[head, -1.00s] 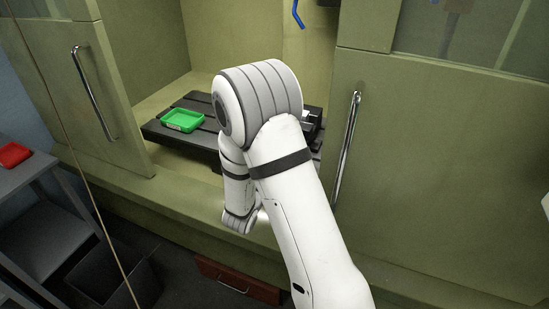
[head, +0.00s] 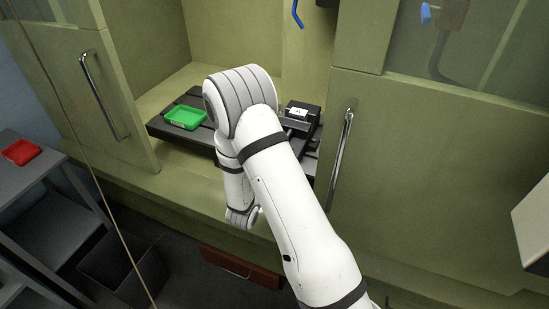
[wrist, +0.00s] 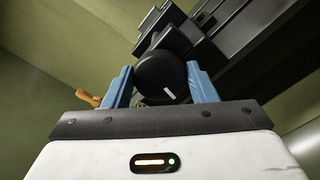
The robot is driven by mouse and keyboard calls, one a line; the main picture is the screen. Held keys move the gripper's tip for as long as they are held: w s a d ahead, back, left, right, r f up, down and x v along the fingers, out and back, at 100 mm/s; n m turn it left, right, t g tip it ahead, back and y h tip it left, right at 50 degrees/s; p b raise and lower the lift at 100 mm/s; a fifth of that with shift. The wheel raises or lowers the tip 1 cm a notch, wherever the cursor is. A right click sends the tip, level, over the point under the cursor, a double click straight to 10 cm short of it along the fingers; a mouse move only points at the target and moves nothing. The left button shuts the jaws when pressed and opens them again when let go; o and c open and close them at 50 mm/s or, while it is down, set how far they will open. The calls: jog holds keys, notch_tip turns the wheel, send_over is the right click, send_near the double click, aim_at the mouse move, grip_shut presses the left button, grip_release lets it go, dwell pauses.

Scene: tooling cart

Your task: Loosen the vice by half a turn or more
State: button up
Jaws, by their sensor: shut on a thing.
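The vice (head: 298,112) is a dark block with a small white label marked A. It sits on the slotted machine table, partly hidden behind my arm in the head view. In the wrist view my gripper (wrist: 160,76) has its two blue fingers on either side of a black round knob (wrist: 162,72), shut on it. The knob has a short white mark near its lower edge. It appears to be the vice's handle end, with dark stepped vice parts behind it. The head view hides my gripper behind my arm.
A green tray (head: 185,118) lies on the dark table (head: 165,130) left of my arm. Open cabinet doors with metal handles stand left (head: 98,95) and right (head: 341,160). A red tray (head: 21,152) is on a side shelf. An orange piece (wrist: 88,98) shows left of my gripper.

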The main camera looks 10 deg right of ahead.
jog(key=shift+s+f+n+p, duration=0.15)
jog(key=shift+n+p, duration=0.65)
jog(key=shift+n, duration=0.8)
jog(key=o, duration=0.7)
jog(key=shift+c, duration=0.2)
jog(key=o, duration=0.3)
jog(key=b+v, duration=0.2)
jog(key=v, duration=0.5)
jog(key=shift+s+a, duration=0.2)
jog(key=shift+a, duration=0.05)
